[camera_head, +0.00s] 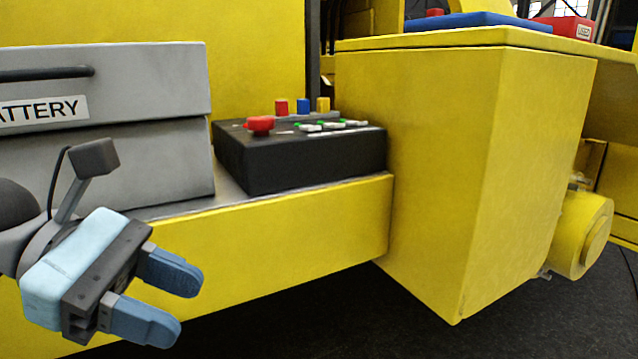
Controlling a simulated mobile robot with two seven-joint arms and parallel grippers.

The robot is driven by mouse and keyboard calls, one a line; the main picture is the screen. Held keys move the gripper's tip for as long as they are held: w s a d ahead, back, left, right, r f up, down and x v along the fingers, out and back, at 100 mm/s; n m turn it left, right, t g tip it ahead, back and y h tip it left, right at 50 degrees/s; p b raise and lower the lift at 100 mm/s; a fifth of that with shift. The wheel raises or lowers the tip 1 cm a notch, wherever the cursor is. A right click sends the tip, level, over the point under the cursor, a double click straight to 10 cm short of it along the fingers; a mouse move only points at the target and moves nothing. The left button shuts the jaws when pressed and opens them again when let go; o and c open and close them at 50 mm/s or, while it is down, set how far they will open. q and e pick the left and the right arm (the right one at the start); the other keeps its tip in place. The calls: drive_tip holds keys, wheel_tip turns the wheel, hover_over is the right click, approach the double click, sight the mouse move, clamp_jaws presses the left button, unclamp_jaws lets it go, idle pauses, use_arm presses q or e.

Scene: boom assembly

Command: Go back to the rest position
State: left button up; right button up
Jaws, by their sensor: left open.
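My left gripper (172,302) comes in from the lower left. Its two blue fingers are apart, with nothing between them. It hangs in front of the yellow ledge (300,230), below the grey battery box. A small camera on a stalk stands up from its wrist. My right gripper does not show.
A grey battery box (150,160) sits on the ledge at the left. Beside it is a black control box (300,165) with a red button (260,124) and coloured knobs. A large yellow block (450,150) juts out at the right. Dark floor (350,315) lies open below.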

use_arm(q)
drive_tip(key=s+d+n+g+h, duration=0.3)
drive_tip(key=d+n+g+h, duration=0.15)
drive_tip(key=g+h, duration=0.2)
drive_tip(key=w+a+f+n+t+h, duration=0.1)
drive_tip(key=w+f+n+t+h, duration=0.15)
drive_tip(key=n+t, duration=0.95)
drive_tip(key=w+a+f+n+t+h, duration=0.15)
drive_tip(key=f+n+t, duration=0.45)
drive_tip(key=n, duration=1)
wheel_tip(320, 180, down, 15)
drive_tip(key=n+t+y+p, duration=0.1)
drive_tip(key=n+t+y, duration=0.4)
drive_tip(key=n+y, duration=1.2)
drive_tip(key=s+a+r+n+g+y+p, duration=0.3)
drive_tip(key=a+r+g+p, duration=0.3)
drive_tip(key=p, duration=3.2)
drive_tip(key=shift+s+a+r, duration=0.5)
drive_tip(key=shift+a, duration=0.1)
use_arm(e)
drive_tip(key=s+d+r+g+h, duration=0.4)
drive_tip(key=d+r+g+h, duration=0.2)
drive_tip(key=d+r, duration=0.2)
